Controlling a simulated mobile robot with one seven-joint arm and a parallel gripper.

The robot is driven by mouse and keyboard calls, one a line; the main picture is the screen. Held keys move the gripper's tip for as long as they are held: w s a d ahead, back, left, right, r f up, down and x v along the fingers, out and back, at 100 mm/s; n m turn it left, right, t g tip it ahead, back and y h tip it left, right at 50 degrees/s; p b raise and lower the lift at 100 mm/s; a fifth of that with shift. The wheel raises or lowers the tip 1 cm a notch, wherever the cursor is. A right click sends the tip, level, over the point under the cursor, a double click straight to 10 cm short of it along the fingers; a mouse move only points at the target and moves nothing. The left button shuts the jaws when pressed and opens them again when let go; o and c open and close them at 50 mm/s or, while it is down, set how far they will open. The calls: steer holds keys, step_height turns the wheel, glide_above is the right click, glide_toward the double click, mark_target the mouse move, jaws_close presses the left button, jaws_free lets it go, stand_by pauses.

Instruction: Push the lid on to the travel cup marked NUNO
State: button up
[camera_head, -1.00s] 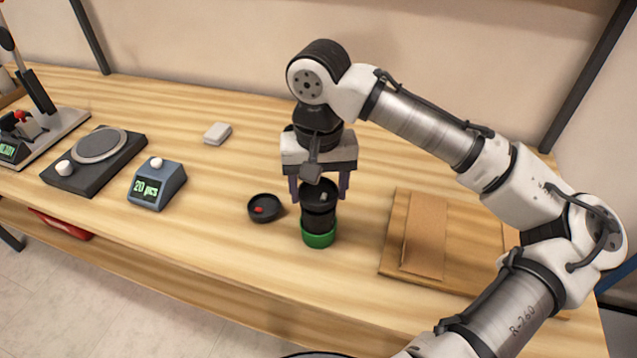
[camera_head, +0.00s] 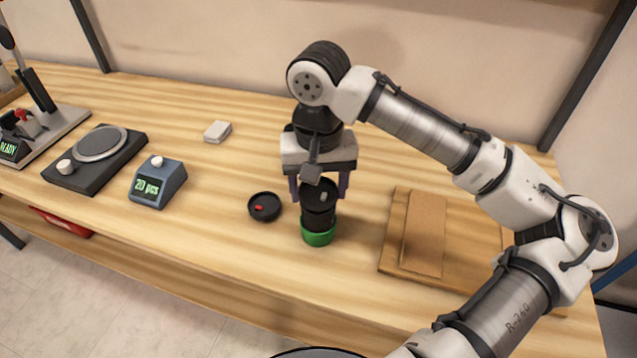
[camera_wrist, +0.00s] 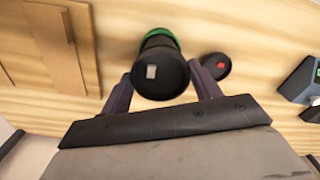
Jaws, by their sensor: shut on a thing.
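A dark travel cup (camera_head: 318,222) with a green lower band stands upright on the wooden bench. No name can be read on it from here. A round black lid (camera_head: 322,190) with a small grey tab sits at the top of the cup, and it also shows in the wrist view (camera_wrist: 160,78). Whether it is fully seated cannot be told. My gripper (camera_head: 319,187) points down over the cup, its fingers on either side of the lid and shut on it. In the wrist view the green band (camera_wrist: 160,38) shows behind the lid.
A second round black lid or dish (camera_head: 264,207) with a red piece lies just left of the cup. A wooden board (camera_head: 459,240) lies to the right. A blue counter box (camera_head: 156,186), a dark plate device (camera_head: 95,160) and a small white block (camera_head: 217,132) stand left.

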steer(key=o, duration=1.3)
steer(key=shift+r, duration=0.1)
steer(key=shift+r+p, duration=3.45)
steer(key=shift+p, duration=0.2)
steer(key=shift+c, duration=0.3)
